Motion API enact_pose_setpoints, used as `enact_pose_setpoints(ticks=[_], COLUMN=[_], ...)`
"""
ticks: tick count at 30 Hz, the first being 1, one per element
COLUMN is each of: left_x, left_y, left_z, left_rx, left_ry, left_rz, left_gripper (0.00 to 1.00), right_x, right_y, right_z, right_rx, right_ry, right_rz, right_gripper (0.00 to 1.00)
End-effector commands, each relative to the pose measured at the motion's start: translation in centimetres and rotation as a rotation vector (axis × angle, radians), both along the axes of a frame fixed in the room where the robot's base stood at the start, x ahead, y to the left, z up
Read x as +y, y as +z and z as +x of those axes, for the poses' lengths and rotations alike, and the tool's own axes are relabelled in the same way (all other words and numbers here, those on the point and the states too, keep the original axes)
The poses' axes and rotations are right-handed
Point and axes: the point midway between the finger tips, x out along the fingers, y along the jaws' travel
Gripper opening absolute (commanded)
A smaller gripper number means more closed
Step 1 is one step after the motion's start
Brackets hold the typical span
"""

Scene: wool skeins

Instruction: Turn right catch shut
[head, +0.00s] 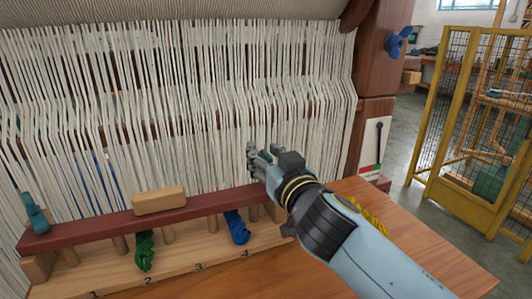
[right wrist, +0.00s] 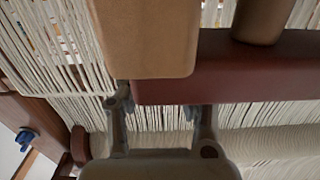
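The dark red bar (head: 150,219) lies across the pegs of a wooden rack (head: 180,262); it also shows in the right wrist view (right wrist: 235,70). A teal catch (head: 35,213) stands up at the bar's left end. I cannot make out the right catch; my gripper covers the bar's right end in the head view. My right gripper (head: 257,160) is at that end, in front of the white warp threads. In the right wrist view its fingers (right wrist: 158,108) are spread apart near the bar's end, with no clear object between them. My left gripper is out of view.
A wooden block (head: 159,200) sits on the bar. Green (head: 144,250) and blue (head: 237,227) skeins hang on the rack; yellow wool (head: 368,212) lies partly behind my right arm. A loom post with a blue knob (head: 398,42) and a black lever (head: 379,142) stands right.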

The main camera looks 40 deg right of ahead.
Motion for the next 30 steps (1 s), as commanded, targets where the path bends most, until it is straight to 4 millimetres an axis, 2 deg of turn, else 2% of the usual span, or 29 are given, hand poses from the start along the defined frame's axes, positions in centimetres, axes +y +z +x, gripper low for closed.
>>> enact_pose_setpoints(ticks=[4, 9, 12, 30], left_x=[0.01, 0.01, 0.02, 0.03], left_y=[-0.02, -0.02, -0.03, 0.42], left_z=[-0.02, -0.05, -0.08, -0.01], left_rx=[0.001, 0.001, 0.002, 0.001], left_ry=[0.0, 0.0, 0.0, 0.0], left_rz=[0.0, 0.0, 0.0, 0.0], left_gripper=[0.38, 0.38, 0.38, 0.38], right_x=[0.01, 0.02, 0.0, 0.01], right_y=[-0.02, -0.01, -0.01, 0.0], right_z=[-0.03, -0.05, -0.05, -0.03], right_rx=[0.0, 0.0, 0.0, 0.001], right_ry=[0.0, 0.0, 0.0, 0.045], right_rz=[0.0, 0.0, 0.0, -0.005], right_gripper=[0.32, 0.1, 0.0, 0.0])
